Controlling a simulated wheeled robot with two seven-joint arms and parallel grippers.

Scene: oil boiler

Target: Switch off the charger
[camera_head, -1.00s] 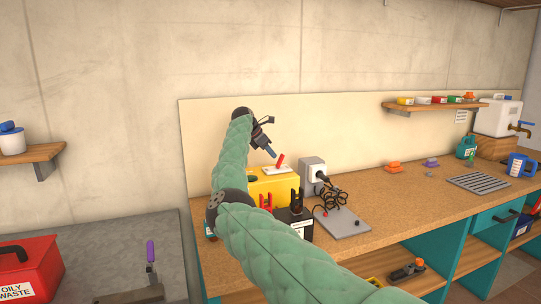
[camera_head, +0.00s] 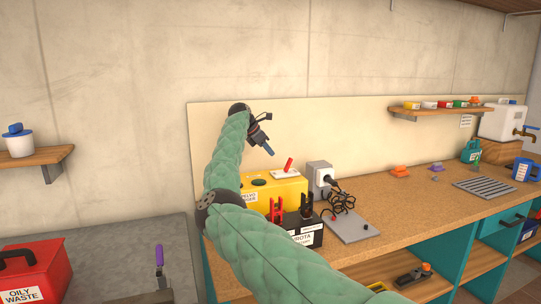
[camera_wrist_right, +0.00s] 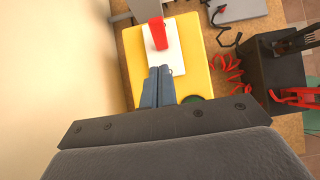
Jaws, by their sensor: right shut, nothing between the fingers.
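The yellow charger (camera_head: 287,188) stands on the workbench against the back board. On its top is a white switch plate (camera_head: 285,174) with a red lever (camera_head: 289,164), which leans to the right in the head view. In the right wrist view the red lever (camera_wrist_right: 158,33) stands on the white plate (camera_wrist_right: 172,52), just beyond the fingertips. My right gripper (camera_head: 268,150) is shut and empty, above and to the left of the lever. Its blue-grey fingers (camera_wrist_right: 158,72) lie together over the plate in the wrist view, apart from the lever. My left gripper is not in view.
A black battery (camera_head: 303,229) with red and black clamps (camera_head: 277,210) stands in front of the charger. A grey socket box (camera_head: 320,178) with plug and coiled cables is to its right. A red oily-waste box (camera_head: 35,270) is at lower left.

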